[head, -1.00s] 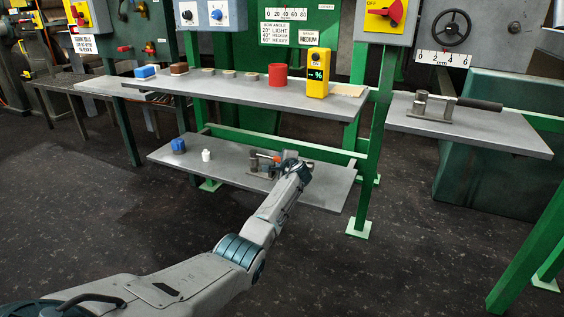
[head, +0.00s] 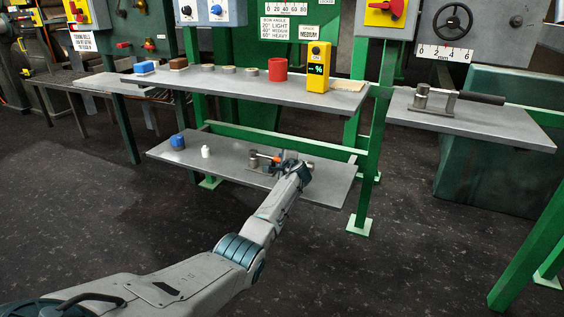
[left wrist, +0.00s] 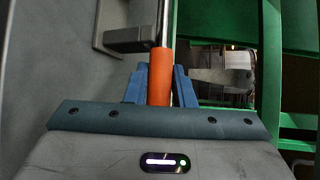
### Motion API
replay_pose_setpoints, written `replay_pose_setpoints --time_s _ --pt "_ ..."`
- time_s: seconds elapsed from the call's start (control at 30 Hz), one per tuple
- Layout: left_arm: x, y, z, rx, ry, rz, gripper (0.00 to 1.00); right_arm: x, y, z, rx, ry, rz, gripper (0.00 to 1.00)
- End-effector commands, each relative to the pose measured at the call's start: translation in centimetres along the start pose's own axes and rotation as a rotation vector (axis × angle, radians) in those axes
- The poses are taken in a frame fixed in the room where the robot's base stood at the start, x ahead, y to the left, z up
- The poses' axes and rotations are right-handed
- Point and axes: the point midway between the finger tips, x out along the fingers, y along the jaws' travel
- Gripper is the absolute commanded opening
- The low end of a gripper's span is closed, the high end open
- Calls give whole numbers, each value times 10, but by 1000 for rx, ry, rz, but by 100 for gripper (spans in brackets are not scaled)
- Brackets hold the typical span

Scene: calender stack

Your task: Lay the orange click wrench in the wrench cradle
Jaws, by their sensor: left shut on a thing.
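The orange click wrench shows in the left wrist view as an orange handle (left wrist: 160,77) with a shiny metal shaft running up from it. My left gripper (left wrist: 160,88) is shut on the handle between its blue fingers. In the head view my left gripper (head: 288,163) is over the right part of the lower shelf, and a bit of the orange handle (head: 266,156) shows at its left. A grey metal bracket (left wrist: 130,40), perhaps the wrench cradle, stands beside the shaft. In the head view grey metal parts (head: 254,160) there are partly hidden by my gripper.
The lower shelf (head: 225,163) also bears a blue knob (head: 177,142) and a small white bottle (head: 206,152). The upper shelf (head: 240,90) hangs above, with a red cup (head: 277,69) and yellow meter (head: 318,68). A black-handled tool (head: 478,99) lies on the right shelf.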

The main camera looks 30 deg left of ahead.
Motion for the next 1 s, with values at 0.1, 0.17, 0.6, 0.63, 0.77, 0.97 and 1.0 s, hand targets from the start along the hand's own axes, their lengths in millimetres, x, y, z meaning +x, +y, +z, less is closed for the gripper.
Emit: replay_pose_setpoints --time_s 0.1,0.17,0.6,0.63,0.77,0.97,1.0 --pt "1 2 -1 0 0 -2 0 -3 0 0 0 0 0 36" --pt "1 3 -1 0 0 -2 0 -4 0 0 0 0 0 36" --pt "3 7 -2 0 0 -2 0 -8 0 0 0 0 1 36" --pt "3 7 -2 0 0 -2 0 -8 0 0 0 0 0 36" --pt "3 7 -2 0 0 -2 28 -8 0 0 0 0 0 36" --pt "3 8 -2 0 0 -1 48 -8 0 0 0 0 1 36" --pt "3 8 -2 0 0 -1 48 -8 0 0 0 0 1 36"
